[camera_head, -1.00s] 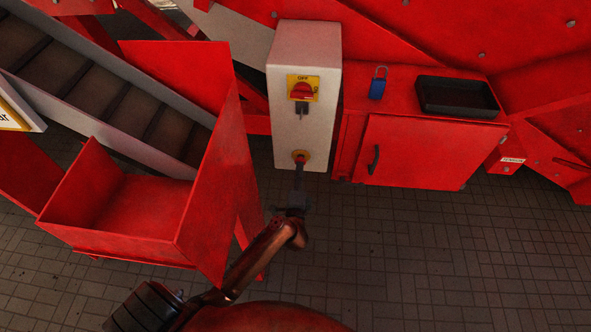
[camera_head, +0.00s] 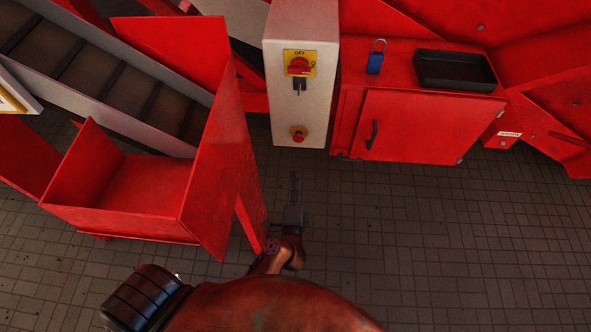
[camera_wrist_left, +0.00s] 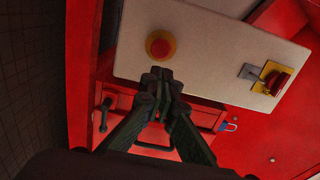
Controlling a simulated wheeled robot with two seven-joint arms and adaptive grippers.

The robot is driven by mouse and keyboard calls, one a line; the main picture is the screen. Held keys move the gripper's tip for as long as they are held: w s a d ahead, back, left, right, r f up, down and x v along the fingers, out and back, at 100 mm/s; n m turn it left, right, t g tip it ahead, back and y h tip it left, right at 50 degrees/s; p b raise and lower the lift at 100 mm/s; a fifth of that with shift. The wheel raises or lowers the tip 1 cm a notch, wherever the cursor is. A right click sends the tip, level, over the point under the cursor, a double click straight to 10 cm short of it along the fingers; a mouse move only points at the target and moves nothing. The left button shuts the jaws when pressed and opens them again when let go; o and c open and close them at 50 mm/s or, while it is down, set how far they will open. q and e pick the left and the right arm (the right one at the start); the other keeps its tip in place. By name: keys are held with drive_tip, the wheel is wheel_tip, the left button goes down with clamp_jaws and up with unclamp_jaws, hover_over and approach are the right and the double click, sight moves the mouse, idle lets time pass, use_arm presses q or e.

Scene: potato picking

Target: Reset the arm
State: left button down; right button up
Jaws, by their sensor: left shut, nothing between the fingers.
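My left gripper (camera_head: 295,180) is shut and empty, low in front of the white control box (camera_head: 302,115). A strip of floor shows between its tips and the box in the head view. In the left wrist view its closed fingers (camera_wrist_left: 161,76) appear just below the round red button on a yellow base (camera_wrist_left: 160,45). That button (camera_head: 298,135) is on the lower front of the box. Above it is a red rotary switch on a yellow plate (camera_head: 299,65). My right gripper is in neither view.
A red cabinet (camera_head: 415,125) stands right of the box, with a blue padlock (camera_head: 375,62) and black tray (camera_head: 455,82) on top. A red open bin (camera_head: 130,222) stands close on the left. A conveyor (camera_head: 90,85) is behind it. Tiled floor (camera_head: 430,240) is clear at right.

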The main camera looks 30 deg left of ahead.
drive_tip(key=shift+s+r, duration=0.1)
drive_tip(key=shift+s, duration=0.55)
